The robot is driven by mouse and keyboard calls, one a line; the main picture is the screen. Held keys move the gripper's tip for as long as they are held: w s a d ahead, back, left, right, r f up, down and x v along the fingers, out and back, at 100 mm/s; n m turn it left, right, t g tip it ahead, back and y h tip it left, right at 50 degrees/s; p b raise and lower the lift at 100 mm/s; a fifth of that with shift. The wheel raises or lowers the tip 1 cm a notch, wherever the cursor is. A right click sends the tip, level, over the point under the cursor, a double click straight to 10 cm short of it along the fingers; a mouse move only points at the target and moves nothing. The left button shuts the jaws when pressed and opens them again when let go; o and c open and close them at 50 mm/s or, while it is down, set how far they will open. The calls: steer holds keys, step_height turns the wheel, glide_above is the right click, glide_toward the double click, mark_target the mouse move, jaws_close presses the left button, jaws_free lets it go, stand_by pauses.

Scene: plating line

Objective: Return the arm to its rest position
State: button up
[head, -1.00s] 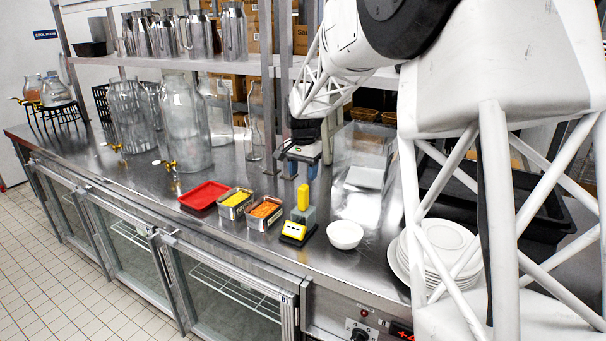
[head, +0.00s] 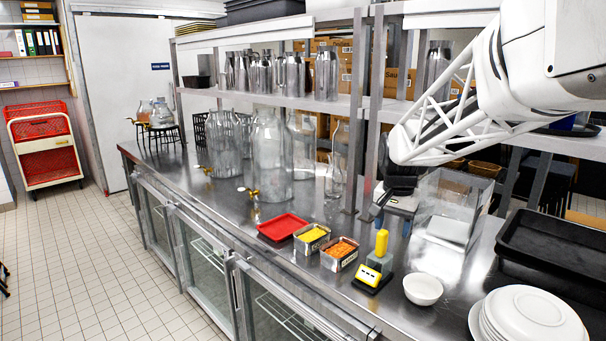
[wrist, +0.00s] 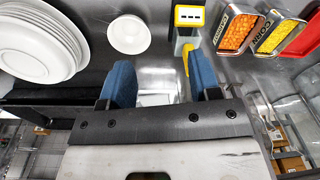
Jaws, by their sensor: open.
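My gripper (head: 393,219) hangs over the steel counter, behind the small yellow-and-black device and just left of a clear box. Its two blue fingers are apart, with nothing between them, and they also show in the wrist view (wrist: 161,85). The white arm reaches in from the upper right in the head view. The device (head: 368,279) stands on the counter with a grey part and an upright yellow piece; in the wrist view it (wrist: 189,17) lies beyond the fingers.
A white bowl (head: 422,290), stacked plates (head: 530,318) and a black tray (head: 560,250) stand to the right. Orange (head: 340,254) and yellow (head: 311,239) food tins and a red tray (head: 282,227) are to the left. The clear box (head: 450,215) is close beside my gripper; shelf posts (head: 371,120) rise behind.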

steer(key=s+a+f+n+t, duration=0.1)
steer(key=s+n, duration=0.2)
steer(key=s, duration=1.3)
steer(key=s+a+f+n, duration=0.2)
steer(key=s+n, duration=0.1)
steer(key=s, duration=1.4)
steer(key=shift+f+t, duration=0.15)
steer(key=shift+t, duration=0.25)
